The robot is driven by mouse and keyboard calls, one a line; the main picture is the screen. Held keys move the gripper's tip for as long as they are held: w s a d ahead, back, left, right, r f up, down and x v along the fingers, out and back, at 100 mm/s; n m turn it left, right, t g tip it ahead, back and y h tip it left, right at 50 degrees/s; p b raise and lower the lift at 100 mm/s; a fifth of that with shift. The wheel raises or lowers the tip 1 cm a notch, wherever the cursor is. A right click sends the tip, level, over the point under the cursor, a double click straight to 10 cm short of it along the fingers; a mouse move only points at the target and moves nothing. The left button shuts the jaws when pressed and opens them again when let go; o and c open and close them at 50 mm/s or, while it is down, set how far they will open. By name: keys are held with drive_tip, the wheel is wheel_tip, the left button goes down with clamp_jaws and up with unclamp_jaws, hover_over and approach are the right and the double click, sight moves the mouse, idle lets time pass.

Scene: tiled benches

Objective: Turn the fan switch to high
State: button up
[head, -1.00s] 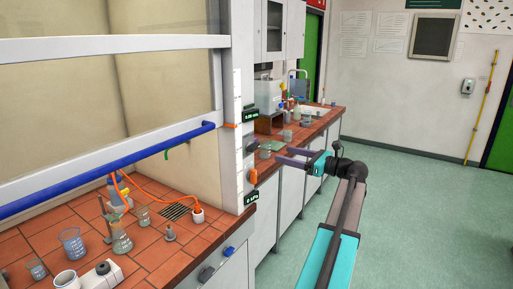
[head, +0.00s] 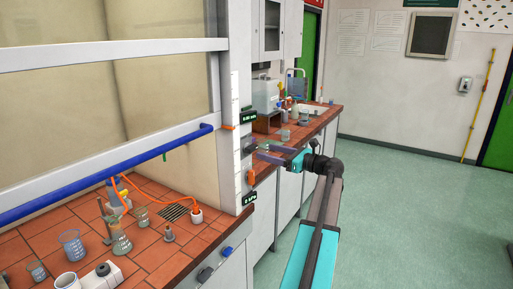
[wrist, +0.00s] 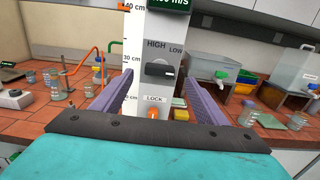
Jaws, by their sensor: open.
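The fan switch (wrist: 158,70) is a dark knob on the grey control panel (wrist: 163,24) of the fume hood post, lying sideways below the words HIGH on the left and LOW on the right. I cannot tell which word it points to. My gripper (wrist: 158,76) is open and faces the panel, its two purple fingers spread to either side of the switch, with nothing between them touched as far as I can see. In the head view my gripper (head: 263,151) is just right of the panel, close to it.
An orange LOCK knob (wrist: 153,113) sits below the switch. A green-lit display (head: 248,116) reading in m/s is above it. Glassware, including a beaker (head: 72,244), stands on the tiled bench inside the hood. The floor (head: 400,200) on the right is clear.

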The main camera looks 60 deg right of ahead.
sight(254, 148)
drive_tip(key=shift+w+p, duration=0.9)
drive_tip(key=shift+w, duration=2.5)
drive_tip(key=c, duration=1.1)
